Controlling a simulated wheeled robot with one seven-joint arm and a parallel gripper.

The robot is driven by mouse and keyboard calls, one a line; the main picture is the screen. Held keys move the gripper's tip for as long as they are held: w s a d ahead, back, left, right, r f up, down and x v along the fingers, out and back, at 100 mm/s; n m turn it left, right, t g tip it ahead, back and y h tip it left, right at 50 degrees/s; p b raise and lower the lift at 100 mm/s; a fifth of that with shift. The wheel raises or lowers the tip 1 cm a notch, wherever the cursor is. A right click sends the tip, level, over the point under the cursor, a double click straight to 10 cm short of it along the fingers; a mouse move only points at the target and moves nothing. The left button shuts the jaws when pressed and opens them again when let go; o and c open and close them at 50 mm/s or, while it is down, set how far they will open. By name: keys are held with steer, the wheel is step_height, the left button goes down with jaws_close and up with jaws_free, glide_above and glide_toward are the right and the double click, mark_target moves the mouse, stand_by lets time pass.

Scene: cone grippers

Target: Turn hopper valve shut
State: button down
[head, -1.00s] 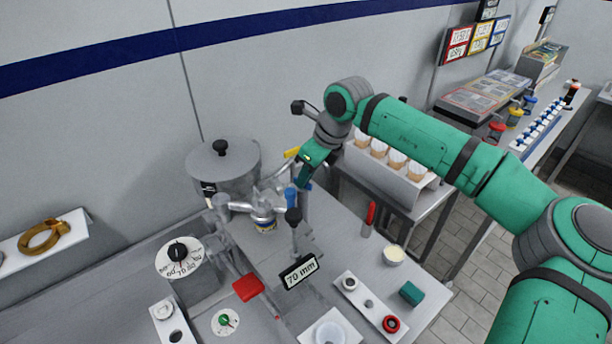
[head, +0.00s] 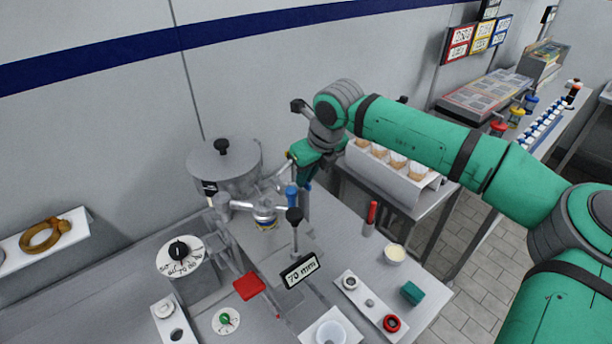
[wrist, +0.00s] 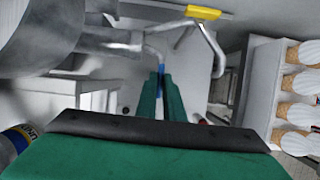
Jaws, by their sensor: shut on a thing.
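The hopper (head: 205,165) is a grey drum with a black-knobbed lid, standing against the wall on the left of the steel bench. Metal pipework comes from its lower side. In the wrist view, my gripper (wrist: 161,88) is shut on a blue-ended lever (wrist: 161,68), whose bent metal rod runs left to a pipe (wrist: 120,40). Only a bit of blue shows between the green fingers. A bent rod with a yellow grip (wrist: 203,12) is just beyond, apart from the fingers. In the head view, my gripper (head: 300,172) is right of the hopper, its fingertips partly hidden.
A blue-capped post (head: 291,193) and a black-knobbed lever (head: 294,216) stand close to my gripper. A rack of cones (head: 395,165) is to the right. A 70 mm sign (head: 300,271), a red pad (head: 249,287) and a white bowl (head: 395,253) are on the bench.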

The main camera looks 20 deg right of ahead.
steer(key=c, duration=1.9)
jaws_free()
steer(key=shift+o, duration=0.2)
steer(key=shift+r, duration=0.1)
steer(key=v, duration=1)
steer(key=shift+s+r, duration=0.15)
steer(key=shift+r, duration=0.1)
steer(key=shift+d, duration=0.15)
